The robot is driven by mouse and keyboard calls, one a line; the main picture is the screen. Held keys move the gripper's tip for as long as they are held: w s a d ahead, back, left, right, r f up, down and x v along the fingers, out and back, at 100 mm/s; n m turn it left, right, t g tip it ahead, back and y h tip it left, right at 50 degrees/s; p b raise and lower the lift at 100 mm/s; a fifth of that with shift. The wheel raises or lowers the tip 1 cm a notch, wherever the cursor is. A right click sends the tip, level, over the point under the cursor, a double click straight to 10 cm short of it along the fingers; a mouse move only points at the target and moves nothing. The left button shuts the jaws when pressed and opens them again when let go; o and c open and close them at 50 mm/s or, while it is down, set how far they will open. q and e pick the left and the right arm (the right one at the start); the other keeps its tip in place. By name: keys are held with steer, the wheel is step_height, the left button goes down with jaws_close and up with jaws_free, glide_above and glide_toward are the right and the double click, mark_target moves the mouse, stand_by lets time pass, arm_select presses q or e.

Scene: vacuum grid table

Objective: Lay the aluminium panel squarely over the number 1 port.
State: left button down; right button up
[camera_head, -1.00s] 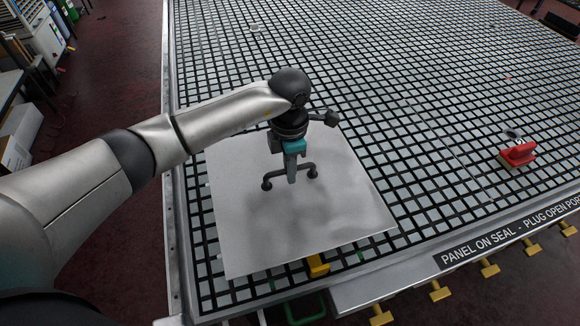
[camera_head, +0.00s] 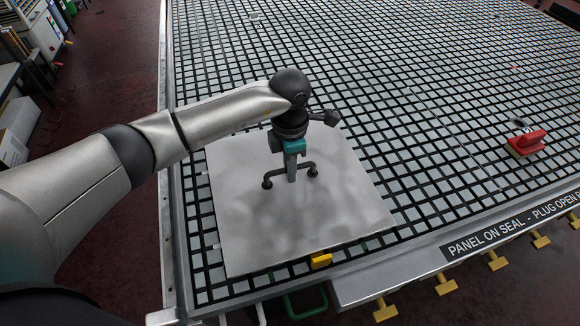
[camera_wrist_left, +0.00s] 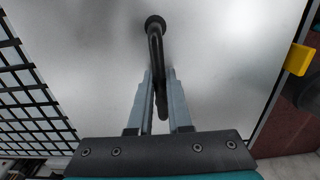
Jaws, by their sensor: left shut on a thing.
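The aluminium panel (camera_head: 300,225) is a flat, light grey square at the near left corner of the grid table (camera_head: 420,110). A black bar handle (camera_head: 311,168) stands on it. My left gripper (camera_head: 291,176) is shut on this handle from above. In the left wrist view, the fingers (camera_wrist_left: 153,100) straddle the black handle (camera_wrist_left: 155,45), and the panel (camera_wrist_left: 225,60) fills most of the picture. The panel looks on or very close to the grid; I cannot tell whether it touches everywhere. The number 1 port is not visible. My right gripper is not in view.
A yellow block (camera_head: 321,261) sits at the panel's near edge; it also shows in the left wrist view (camera_wrist_left: 298,59). Several yellow valve handles (camera_head: 446,286) line the front edge below the label strip (camera_head: 510,232). The grid's middle is clear.

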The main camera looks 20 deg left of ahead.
arm_select(q)
steer(key=shift+f+b, duration=0.65)
steer(key=shift+b, duration=0.05)
stand_by(0.6)
steer(key=c, duration=0.8)
jaws_free()
steer(key=shift+o, duration=0.2)
steer(key=shift+s+f, duration=0.15)
step_height(320, 180, up, 16)
steer(key=p, duration=0.1)
steer(key=shift+f, duration=0.25)
